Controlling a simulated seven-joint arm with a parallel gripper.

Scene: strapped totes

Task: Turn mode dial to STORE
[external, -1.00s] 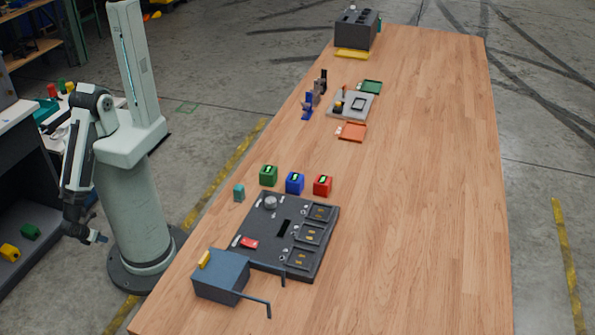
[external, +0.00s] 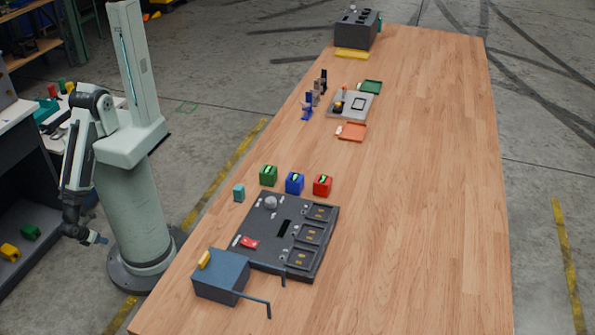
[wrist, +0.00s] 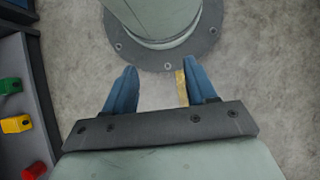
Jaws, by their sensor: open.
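A dark grey panel (external: 262,239) lies on the near part of the wooden table. A round grey dial (external: 271,203) sits near its far left corner; its pointer and any lettering are too small to read. My gripper (external: 98,239) hangs low beside my base, over the floor, left of the table and well away from the panel. In the wrist view my gripper (wrist: 161,92) is open, with two blue fingers apart and nothing between them. The panel and dial are not in the wrist view.
Green (external: 268,176), blue (external: 295,183) and red (external: 322,186) blocks stand behind the panel, with a teal block (external: 239,193) to their left. A blue box (external: 221,275) with bars stands at the panel's near left. The table's right side is clear. A shelf unit (wrist: 38,110) is close on the left.

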